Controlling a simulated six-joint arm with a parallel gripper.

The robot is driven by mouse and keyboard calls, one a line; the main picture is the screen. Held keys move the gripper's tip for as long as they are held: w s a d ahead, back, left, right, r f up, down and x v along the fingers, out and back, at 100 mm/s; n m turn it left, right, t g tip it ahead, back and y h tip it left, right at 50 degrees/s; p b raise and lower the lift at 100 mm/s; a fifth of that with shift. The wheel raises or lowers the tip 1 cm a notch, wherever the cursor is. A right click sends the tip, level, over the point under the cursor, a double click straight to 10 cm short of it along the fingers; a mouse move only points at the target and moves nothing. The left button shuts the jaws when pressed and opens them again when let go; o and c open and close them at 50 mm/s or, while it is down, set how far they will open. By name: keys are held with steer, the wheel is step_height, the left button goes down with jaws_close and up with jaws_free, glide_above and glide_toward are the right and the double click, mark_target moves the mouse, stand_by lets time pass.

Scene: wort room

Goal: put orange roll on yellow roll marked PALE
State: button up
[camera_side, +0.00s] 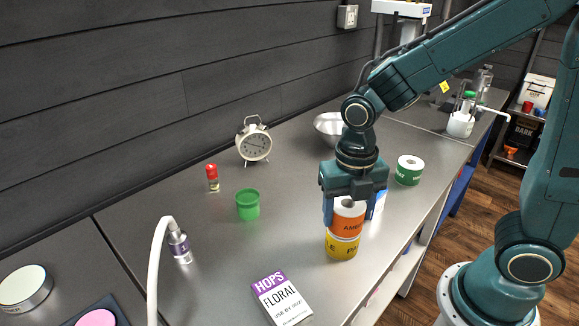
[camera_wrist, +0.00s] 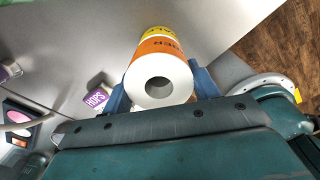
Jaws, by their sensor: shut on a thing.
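The orange roll (camera_side: 347,223) has a white top and dark lettering that begins "AM". It stands upright, directly above the yellow roll (camera_side: 342,247), whose lettering shows "PA" in part. The two look stacked and roughly in line; I cannot tell whether they fully touch. My gripper (camera_side: 346,207) points down with its blue fingers on either side of the orange roll, shut on it. In the wrist view the orange roll (camera_wrist: 157,52) sits between the fingers, its hollow core facing the camera, with the yellow roll (camera_wrist: 156,31) showing just beyond it.
A green-labelled roll (camera_side: 409,170) stands behind my gripper. A HOPS packet (camera_side: 282,298) lies in front, left of the rolls. The bench's right edge is near the rolls.

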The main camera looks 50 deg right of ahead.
mark_target(350, 205)
steer(key=shift+f, duration=0.2)
steer(key=o, duration=1)
steer(key=shift+o, duration=0.2)
steer(key=shift+r, duration=0.1)
step_height(350, 205, up, 12)
stand_by(0.8)
